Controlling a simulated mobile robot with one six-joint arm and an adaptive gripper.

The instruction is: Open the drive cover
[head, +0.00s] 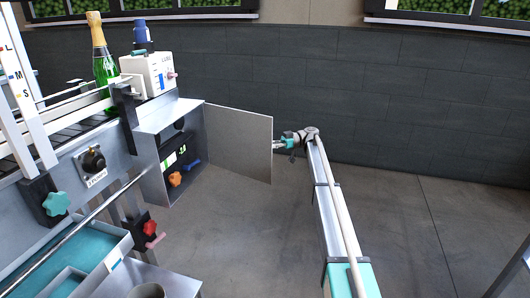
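The drive cover (238,141) is a flat grey panel that stands swung out from the drive box (142,178) at the machine's right end. The box's inside shows, with a black unit, a green display (171,160), an orange knob (175,179) and a blue handle (191,164). My gripper (277,146) is at the cover's free right edge, at about mid-height. It is small in the picture, and I cannot tell whether its fingers are closed on the edge or only beside it. My arm reaches in from the lower right.
A green bottle (105,66) stands on the conveyor at the upper left, beside a white control box (150,72). A teal tray (82,262) and a metal rail (90,218) are at the lower left. The floor right of my arm is clear up to the dark wall.

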